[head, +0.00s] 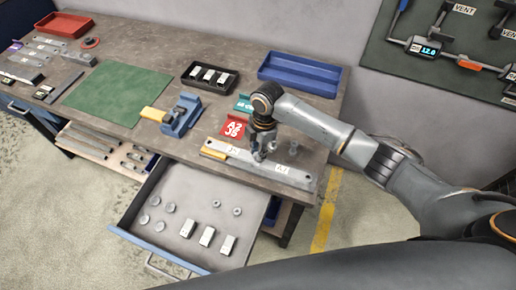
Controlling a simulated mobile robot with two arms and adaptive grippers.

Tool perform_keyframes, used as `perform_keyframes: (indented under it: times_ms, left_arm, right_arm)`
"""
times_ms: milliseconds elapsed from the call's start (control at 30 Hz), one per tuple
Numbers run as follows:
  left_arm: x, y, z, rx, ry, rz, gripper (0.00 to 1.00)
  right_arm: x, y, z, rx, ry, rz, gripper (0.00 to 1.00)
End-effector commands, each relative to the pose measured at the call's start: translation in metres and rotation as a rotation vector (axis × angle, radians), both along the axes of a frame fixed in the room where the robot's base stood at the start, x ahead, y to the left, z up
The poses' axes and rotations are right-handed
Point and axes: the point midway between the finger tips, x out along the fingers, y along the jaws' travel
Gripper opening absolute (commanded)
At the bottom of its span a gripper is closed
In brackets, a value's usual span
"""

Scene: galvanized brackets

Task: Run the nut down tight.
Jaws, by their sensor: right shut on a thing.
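A long grey metal bar (285,172) with white labels lies near the right front edge of the workbench. My right gripper (259,156) points down at the middle of this bar, with its fingertips at the bar's top face. It is shut on a small piece there, which I take to be the nut; the fingers hide most of it. I cannot make out the thread under it. My left gripper is not in view.
Behind the bar are a red card (232,127), a blue fixture (181,116), a black tray (210,77) and a blue tray (300,73). An open drawer (182,187) with several round and rectangular parts juts out in front. The green mat (117,93) is clear.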

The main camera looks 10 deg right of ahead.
Motion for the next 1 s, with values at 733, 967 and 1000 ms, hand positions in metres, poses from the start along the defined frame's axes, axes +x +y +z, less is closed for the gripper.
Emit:
perform_keyframes:
  times_ms: [733,967,1000]
  left_arm:
    - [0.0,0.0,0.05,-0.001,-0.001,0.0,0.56]
    - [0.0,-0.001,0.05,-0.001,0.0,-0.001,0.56]
    - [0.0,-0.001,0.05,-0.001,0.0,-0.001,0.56]
  right_arm:
    - [0.001,0.001,0.001,0.004,-0.002,-1.209,0.0]
    - [0.002,0.001,0.001,0.005,-0.003,-1.593,0.0]
    - [0.002,0.001,0.002,0.005,-0.002,-1.661,0.0]
